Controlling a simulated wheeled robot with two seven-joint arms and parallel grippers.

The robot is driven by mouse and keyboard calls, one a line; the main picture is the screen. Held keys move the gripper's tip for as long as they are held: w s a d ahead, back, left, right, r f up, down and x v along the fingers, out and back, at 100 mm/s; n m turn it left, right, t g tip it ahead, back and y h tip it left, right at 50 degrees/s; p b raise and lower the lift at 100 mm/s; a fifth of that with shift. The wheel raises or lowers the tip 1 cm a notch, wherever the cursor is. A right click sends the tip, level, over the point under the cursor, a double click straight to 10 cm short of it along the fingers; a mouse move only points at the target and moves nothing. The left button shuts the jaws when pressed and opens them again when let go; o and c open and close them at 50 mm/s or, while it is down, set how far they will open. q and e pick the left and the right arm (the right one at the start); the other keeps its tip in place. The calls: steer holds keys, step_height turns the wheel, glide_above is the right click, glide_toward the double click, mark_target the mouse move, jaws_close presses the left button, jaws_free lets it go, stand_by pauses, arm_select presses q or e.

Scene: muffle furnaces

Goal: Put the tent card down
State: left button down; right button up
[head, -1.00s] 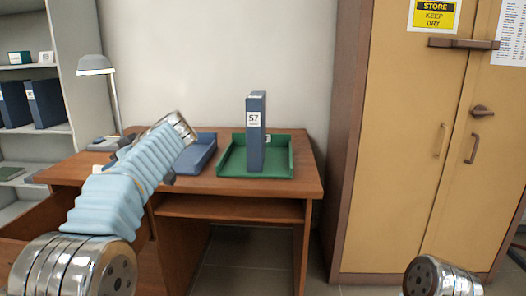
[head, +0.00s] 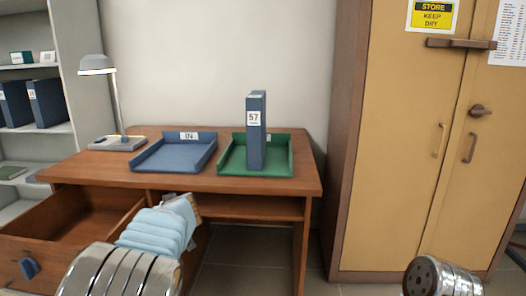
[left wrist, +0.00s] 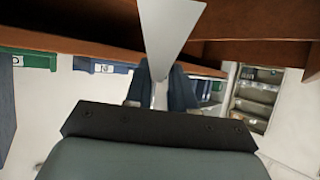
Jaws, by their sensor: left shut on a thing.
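The tent card (left wrist: 170,28) is a pale grey-white wedge in the left wrist view, seen close up. My left gripper (left wrist: 160,90) is shut on it, with a dark blue finger on either side. In the head view my left arm reaches in low in front of the desk. Its gripper and the card are not clearly visible there, hidden behind the arm. My right gripper is out of view; only a chrome part of my right arm shows at the lower right.
The wooden desk (head: 250,184) bears a lamp (head: 113,100), a blue IN tray (head: 160,158), and a green tray (head: 284,166) with an upright binder 57 (head: 256,130). Its left drawer (head: 62,244) stands open. A tan cabinet (head: 395,150) stands right, shelves (head: 75,60) left.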

arm_select(q)
steer(key=s+d+f+m+h, duration=0.2)
steer(key=s+f, duration=0.2)
steer(key=f, duration=0.4)
steer(key=s+d+f+m+t+h, duration=0.1)
steer(key=s+d+f+m+h, duration=0.1)
steer(key=s+f, duration=0.3)
steer(key=s+d+f+m+h, duration=0.2)
steer(key=s+f, duration=0.3)
steer(key=f, duration=0.5)
steer(key=shift+d+f+t, duration=0.2)
steer(key=shift+f+t, duration=0.2)
